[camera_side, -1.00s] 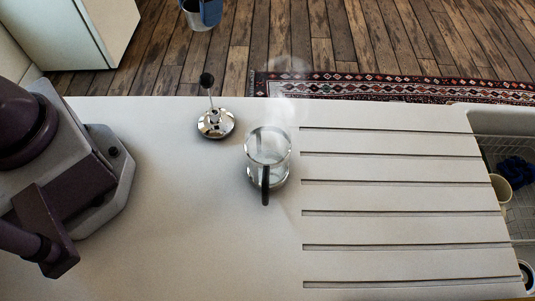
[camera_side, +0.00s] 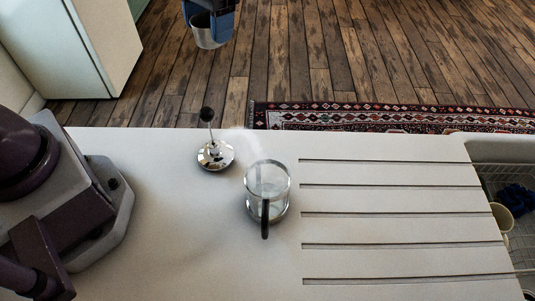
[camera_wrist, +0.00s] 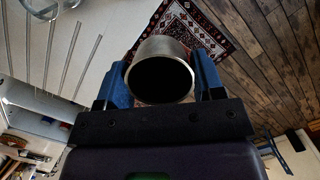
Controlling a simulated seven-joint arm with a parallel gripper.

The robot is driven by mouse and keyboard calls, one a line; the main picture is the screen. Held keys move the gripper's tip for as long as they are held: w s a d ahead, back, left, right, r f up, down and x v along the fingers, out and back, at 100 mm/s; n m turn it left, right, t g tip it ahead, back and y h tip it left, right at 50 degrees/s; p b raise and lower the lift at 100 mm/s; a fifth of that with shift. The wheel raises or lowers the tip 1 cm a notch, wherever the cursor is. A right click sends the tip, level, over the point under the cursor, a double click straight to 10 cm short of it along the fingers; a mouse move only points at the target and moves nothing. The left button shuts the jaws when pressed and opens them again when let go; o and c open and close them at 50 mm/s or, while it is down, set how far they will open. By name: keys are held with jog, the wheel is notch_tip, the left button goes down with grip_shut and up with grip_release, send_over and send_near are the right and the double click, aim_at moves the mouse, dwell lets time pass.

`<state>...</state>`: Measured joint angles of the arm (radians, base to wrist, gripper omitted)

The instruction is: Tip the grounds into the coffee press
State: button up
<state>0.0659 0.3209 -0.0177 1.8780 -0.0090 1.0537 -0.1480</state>
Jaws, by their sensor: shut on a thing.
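The coffee press (camera_side: 281,184), a glass jug with a black handle towards the viewer, stands upright and open on the pale counter in the side view. A faint whitish wisp hangs above its rim. Its shiny lid (camera_side: 215,156) with a black-knobbed plunger sits on the counter to its left. My gripper (camera_side: 209,14) is at the top edge of the side view, shut on a metal cup (camera_side: 208,36). In the wrist view the cup (camera_wrist: 159,50) sits between my blue fingers (camera_wrist: 160,84); its inside is dark, so I cannot see any grounds.
Grooves cut the counter (camera_side: 170,235) right of the press. A wire rack (camera_side: 505,183) with a cream mug (camera_side: 502,216) and a dark blue cloth (camera_side: 516,198) is at the right edge. A patterned rug (camera_side: 390,117) lies on the wooden floor beyond.

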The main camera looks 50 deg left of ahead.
jog(key=d+n, duration=0.2)
jog(key=d, duration=0.6)
jog(key=n+h, duration=0.1)
jog(key=n, duration=0.5)
send_over(267, 201)
jog(key=s+d, duration=0.3)
jog(key=d, duration=0.3)
notch_tip(267, 201, down, 12)
jog(key=shift+w+f, duration=0.2)
jog(key=shift+f, duration=0.05)
jog(key=shift+a, duration=0.15)
